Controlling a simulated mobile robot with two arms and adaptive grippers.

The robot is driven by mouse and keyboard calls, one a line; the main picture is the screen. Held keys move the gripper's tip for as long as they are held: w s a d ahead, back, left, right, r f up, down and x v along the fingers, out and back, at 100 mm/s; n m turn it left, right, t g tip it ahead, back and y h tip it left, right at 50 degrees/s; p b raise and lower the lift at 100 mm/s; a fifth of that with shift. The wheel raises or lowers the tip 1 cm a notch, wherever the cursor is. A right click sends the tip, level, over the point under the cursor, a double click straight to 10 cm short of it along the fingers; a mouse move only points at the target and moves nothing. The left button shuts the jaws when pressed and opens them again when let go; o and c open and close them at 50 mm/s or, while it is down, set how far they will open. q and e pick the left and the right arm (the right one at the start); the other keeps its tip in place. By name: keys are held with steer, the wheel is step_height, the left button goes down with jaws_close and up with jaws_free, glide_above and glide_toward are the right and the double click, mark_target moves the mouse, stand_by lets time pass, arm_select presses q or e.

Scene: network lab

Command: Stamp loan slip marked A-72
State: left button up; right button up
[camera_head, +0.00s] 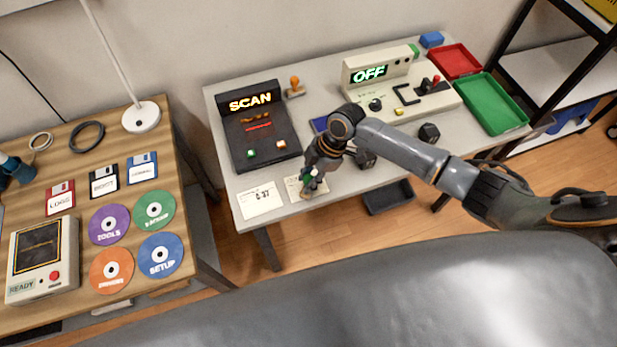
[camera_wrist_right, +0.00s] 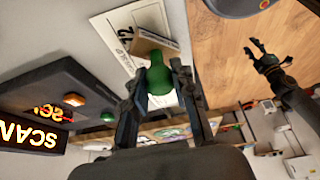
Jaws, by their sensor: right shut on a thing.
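My right gripper (camera_head: 309,180) is shut on a green-handled stamp (camera_wrist_right: 158,76), low at the table's front edge. The stamp's brown base overlaps a white slip (camera_wrist_right: 112,38); I cannot tell whether they touch. The slip shows "72" in the wrist view; the rest of its mark is hidden. In the head view, the slip beside the stamp (camera_head: 292,186) is partly covered. Another slip (camera_head: 261,201), apparently marked C-27, lies to its left. A stamp with an orange knob (camera_head: 295,87) stands farther back. My left gripper (camera_wrist_right: 258,52) appears open and empty in the wrist view.
The dark SCAN console (camera_head: 268,150) stands left of the right arm, the pale OFF device (camera_head: 385,65) behind it. Red (camera_head: 458,47) and green (camera_head: 508,122) trays lie right. A dark bin (camera_head: 388,200) sits below.

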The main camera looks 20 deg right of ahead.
step_height(320, 180, up, 7)
steer(key=p, duration=0.6)
steer(key=shift+p, duration=0.3)
stand_by(0.7)
